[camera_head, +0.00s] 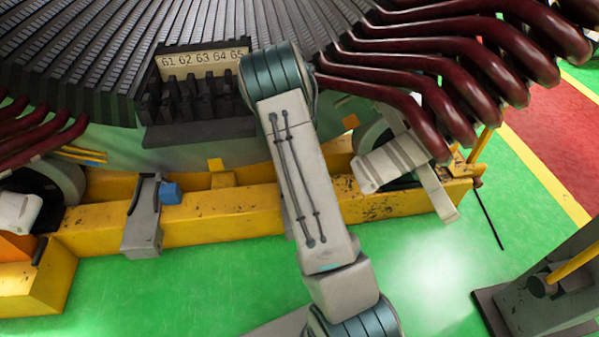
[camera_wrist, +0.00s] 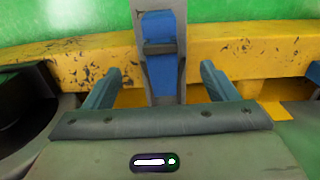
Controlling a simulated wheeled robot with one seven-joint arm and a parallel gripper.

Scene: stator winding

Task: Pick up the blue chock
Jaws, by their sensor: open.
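The blue chock (camera_head: 170,194) is a small block beside an upright grey bracket (camera_head: 143,230) on the yellow beam in the head view. In the wrist view a blue piece (camera_wrist: 160,72) sits in a grey bracket (camera_wrist: 182,60), with a dark bar across it. I cannot tell for sure that both views show the same piece. My gripper (camera_wrist: 160,70) is open in the wrist view. Its two fingers stand apart to the left and right of the blue piece, with clear gaps. I cannot make out the gripper in the head view, where my arm covers the middle.
The yellow beam (camera_head: 210,225) runs across under the stator. The slot block numbered 61 to 65 (camera_head: 203,62) is above it. Dark red coil ends (camera_head: 480,60) hang at the right. Green floor (camera_head: 190,290) lies free in front. A dark round part (camera_wrist: 22,115) is at the wrist view's left.

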